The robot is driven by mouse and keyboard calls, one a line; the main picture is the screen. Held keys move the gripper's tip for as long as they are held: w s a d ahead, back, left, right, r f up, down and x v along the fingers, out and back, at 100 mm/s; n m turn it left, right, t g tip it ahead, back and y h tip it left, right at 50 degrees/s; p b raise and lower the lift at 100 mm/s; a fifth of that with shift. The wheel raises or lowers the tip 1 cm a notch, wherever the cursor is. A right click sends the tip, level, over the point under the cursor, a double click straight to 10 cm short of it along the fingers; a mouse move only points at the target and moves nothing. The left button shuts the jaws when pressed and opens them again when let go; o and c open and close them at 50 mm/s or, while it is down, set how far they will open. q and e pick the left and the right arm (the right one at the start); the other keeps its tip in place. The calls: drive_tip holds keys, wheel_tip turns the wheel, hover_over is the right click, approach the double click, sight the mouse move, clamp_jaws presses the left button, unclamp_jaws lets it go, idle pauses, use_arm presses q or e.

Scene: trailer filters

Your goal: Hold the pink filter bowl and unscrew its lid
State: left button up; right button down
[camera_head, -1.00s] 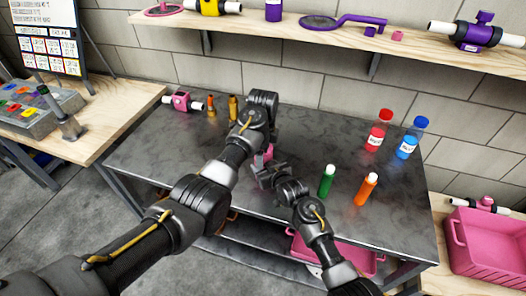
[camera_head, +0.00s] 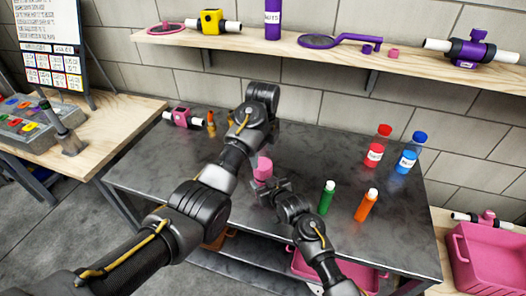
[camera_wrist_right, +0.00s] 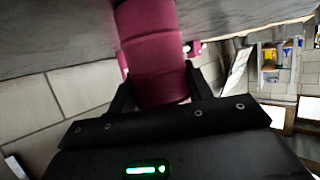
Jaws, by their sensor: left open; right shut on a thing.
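The pink filter bowl (camera_head: 263,172) stands out above the middle of the dark metal table. My right gripper (camera_head: 262,190) is shut on it. In the right wrist view the pink cylinder (camera_wrist_right: 152,55) shows ridged bands and sits between the dark fingers of the right gripper (camera_wrist_right: 160,95). I cannot tell the lid from the bowl in these views. My left gripper (camera_head: 264,100) is open, above and beyond the pink bowl and apart from it. Its fingers are largely hidden by my own arm.
Green (camera_head: 327,197) and orange (camera_head: 366,205) bottles stand right of the bowl; red (camera_head: 376,148) and blue (camera_head: 409,153) bottles stand behind them. A pink housing (camera_head: 183,118) is at the table's back left. A shelf (camera_head: 345,58) runs along the wall. A pink crate (camera_head: 490,262) is at right.

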sight(263, 164)
use_arm(q)
drive_tip(key=shift+r+m, duration=0.45)
drive_tip(key=shift+m, duration=0.35)
drive_tip(key=shift+f, duration=4)
drive_tip(key=c, duration=1)
drive_tip(key=n, duration=0.3)
drive_tip(key=shift+n, duration=0.3)
drive_tip(key=o, duration=1.1)
